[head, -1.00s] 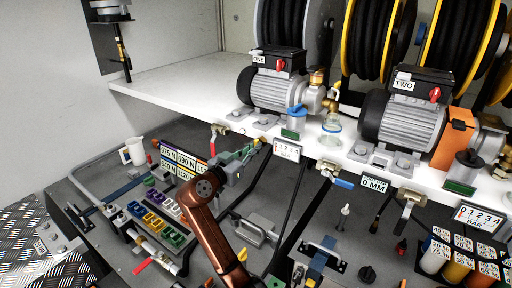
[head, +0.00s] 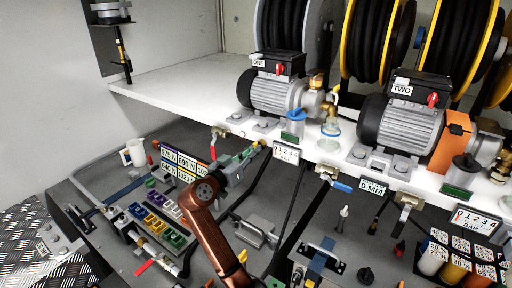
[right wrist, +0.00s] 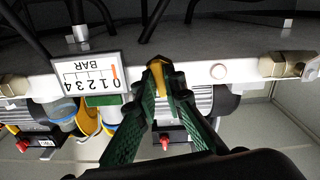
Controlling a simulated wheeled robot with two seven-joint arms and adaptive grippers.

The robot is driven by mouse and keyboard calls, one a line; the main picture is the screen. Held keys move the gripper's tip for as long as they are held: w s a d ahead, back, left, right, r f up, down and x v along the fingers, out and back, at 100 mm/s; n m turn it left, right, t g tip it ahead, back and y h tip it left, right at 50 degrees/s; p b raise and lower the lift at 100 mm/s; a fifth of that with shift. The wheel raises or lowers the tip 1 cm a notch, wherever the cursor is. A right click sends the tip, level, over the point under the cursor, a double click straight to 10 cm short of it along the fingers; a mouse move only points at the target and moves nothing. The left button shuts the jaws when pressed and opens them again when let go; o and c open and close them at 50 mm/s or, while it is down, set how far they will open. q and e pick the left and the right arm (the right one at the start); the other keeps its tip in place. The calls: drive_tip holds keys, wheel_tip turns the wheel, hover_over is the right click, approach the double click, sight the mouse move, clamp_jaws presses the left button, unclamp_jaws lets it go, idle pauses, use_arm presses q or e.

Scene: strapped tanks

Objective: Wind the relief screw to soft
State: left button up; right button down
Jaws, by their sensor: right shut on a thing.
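The relief screw is a small brass-coloured piece (right wrist: 157,64) at the front edge of the shelf under pump ONE. My right gripper (head: 257,147) reaches up to it from below, and its green fingers are shut on it; the fingers also show in the right wrist view (right wrist: 160,80). The fingertips hide much of the screw. A white BAR gauge (head: 286,152) sits just right of the gripper. In the right wrist view the gauge (right wrist: 88,82) appears upside down, with an orange-red mark near 0. My left gripper is not in view.
Pump ONE (head: 270,92) and pump TWO (head: 405,120) stand on the white shelf (head: 165,86). A blue-handled valve (head: 337,185) hangs right of the gauge. Coloured blocks (head: 165,218) and force labels (head: 182,165) lie left of my arm. Black hoses run down below the gauge.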

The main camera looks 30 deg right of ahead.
drive_tip(key=n+p, duration=0.2)
drive_tip(key=shift+n, duration=0.4)
drive_tip(key=n+p, duration=0.4)
drive_tip(key=shift+n, duration=0.4)
idle(0.4)
